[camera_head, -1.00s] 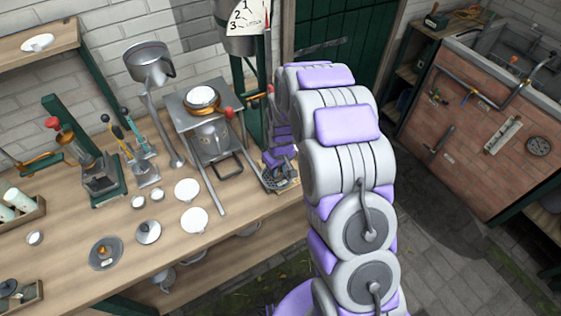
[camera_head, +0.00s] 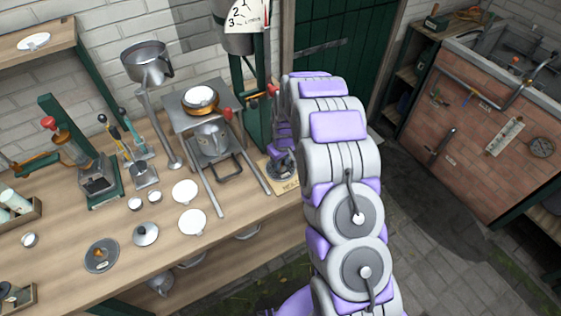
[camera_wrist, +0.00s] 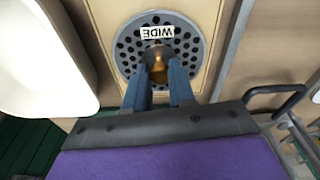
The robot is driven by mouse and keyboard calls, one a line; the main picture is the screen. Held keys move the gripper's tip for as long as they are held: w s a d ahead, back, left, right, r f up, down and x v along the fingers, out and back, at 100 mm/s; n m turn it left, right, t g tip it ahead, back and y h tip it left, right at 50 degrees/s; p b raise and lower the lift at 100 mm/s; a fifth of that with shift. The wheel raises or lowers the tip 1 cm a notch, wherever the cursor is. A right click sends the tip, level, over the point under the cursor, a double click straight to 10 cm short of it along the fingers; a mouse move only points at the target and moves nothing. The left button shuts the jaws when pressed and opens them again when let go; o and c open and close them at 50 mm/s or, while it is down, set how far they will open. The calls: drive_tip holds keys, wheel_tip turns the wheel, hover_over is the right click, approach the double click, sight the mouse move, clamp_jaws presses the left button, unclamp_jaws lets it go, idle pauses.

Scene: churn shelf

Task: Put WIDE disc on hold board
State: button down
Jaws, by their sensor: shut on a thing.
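The WIDE disc (camera_wrist: 125,55) is a round grey plate with many holes, a white WIDE label and a brass knob (camera_wrist: 157,66). My gripper (camera_wrist: 160,80) is shut on that knob, with one blue-grey finger on each side. The disc is over the tan hold board (camera_wrist: 205,20), within its width; I cannot tell whether they touch. In the head view the board (camera_head: 291,185) is at the bench's right end, its lettering partly showing. There the disc (camera_head: 283,171) is partly hidden by my arm.
A metal stand (camera_head: 212,140) with a pan is just left of the board. Another dark disc (camera_head: 101,256), a lidded dish (camera_head: 145,234) and white saucers (camera_head: 192,222) lie farther left. A white container (camera_wrist: 40,60) is close by in the wrist view.

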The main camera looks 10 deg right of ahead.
sight(283, 171)
drive_tip(key=c, duration=0.9)
unclamp_jaws()
drive_tip(key=shift+c, duration=0.2)
wheel_tip(283, 171, up, 12)
drive_tip(key=s+p, duration=0.1)
drive_tip(key=p, duration=0.1)
drive_tip(key=s+r+m, duration=0.1)
drive_tip(key=s+r, duration=0.8)
drive_tip(key=s, duration=0.1)
drive_tip(key=s+r+m+g, duration=0.1)
drive_tip(key=s+r, duration=0.2)
drive_tip(key=s, duration=0.8)
drive_tip(key=s+r+m+g, duration=0.1)
drive_tip(key=s+r, duration=0.2)
drive_tip(key=s, duration=0.8)
drive_tip(key=s+r+m+g, duration=0.1)
drive_tip(key=s+r+m, duration=0.1)
drive_tip(key=s, duration=0.9)
drive_tip(key=shift+d+r+h, duration=0.25)
drive_tip(key=shift+r+h, duration=0.05)
drive_tip(key=shift+r, duration=0.15)
